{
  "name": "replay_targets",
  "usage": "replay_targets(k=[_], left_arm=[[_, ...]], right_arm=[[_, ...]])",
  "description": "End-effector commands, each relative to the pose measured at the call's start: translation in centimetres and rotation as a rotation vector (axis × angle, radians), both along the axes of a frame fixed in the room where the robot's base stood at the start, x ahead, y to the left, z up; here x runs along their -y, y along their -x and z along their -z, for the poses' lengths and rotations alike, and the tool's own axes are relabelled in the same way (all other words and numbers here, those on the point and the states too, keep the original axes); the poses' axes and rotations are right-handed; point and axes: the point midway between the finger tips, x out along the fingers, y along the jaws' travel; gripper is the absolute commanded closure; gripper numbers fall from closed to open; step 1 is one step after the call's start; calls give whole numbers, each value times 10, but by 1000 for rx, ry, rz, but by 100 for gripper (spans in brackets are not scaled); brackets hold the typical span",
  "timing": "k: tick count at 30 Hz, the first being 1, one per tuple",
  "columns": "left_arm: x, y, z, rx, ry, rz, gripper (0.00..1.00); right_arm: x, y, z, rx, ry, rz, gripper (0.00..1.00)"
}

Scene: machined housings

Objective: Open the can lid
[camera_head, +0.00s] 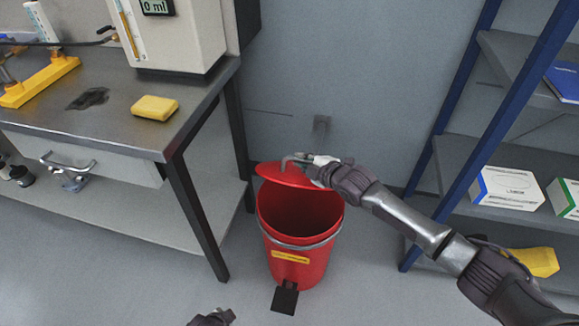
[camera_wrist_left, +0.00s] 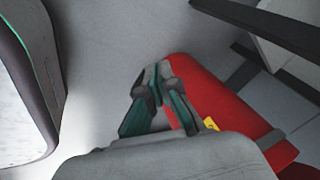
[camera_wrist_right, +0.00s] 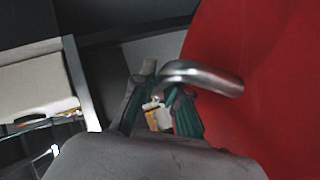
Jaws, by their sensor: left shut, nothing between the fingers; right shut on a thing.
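A red can (camera_head: 292,262) with a yellow label and a black pedal stands on the floor. Its red lid (camera_head: 300,178) is tilted up at the back, and the dark inside shows. My right gripper (camera_head: 312,163) is at the lid, shut on the metal lid handle (camera_wrist_right: 205,76), which also shows in the head view (camera_head: 296,158). My left gripper (camera_head: 212,318) is low at the bottom edge of the head view. In the left wrist view its fingers (camera_wrist_left: 158,75) are shut and empty, beside the red can (camera_wrist_left: 205,95).
A metal workbench (camera_head: 60,115) with a yellow sponge (camera_head: 155,107) stands left of the can. A blue-framed shelf (camera_head: 480,85) with white boxes (camera_head: 505,187) stands at the right. A grey wall is behind the can. The floor in front is clear.

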Motion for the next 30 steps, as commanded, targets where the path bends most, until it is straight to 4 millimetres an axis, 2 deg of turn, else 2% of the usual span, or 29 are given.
replay_targets(k=[1,3,6,9,13,15,18,21,24,27,30], left_arm=[[14,-36,-27,77,-58,155,100],[32,-74,-62,172,-164,377,100],[60,-120,-115,306,-340,678,100],[86,-155,-171,433,-548,959,100],[119,-185,-242,579,-856,1281,100],[134,-193,-274,638,-1020,1422,100],[150,-198,-312,695,-1233,1577,100],[162,-200,-337,725,-1393,1680,100],[168,-200,-352,739,-1494,1738,100],[172,-202,-356,743,-1540,1764,100],[175,-211,-353,741,-1548,1768,100]], right_arm=[[0,0,-2,3,-2,-1,100],[0,-1,-2,3,-2,-1,100],[0,0,-2,3,-2,-1,100],[0,0,-2,3,-2,-1,100],[0,0,-2,3,-2,-1,100],[-1,0,-2,3,-2,-1,100],[0,0,-1,2,-3,0,100],[-1,0,-2,2,-3,0,100],[-1,0,-2,3,-2,-1,100],[-1,0,-2,3,-2,-1,100],[-1,0,-2,3,-2,-1,100]])
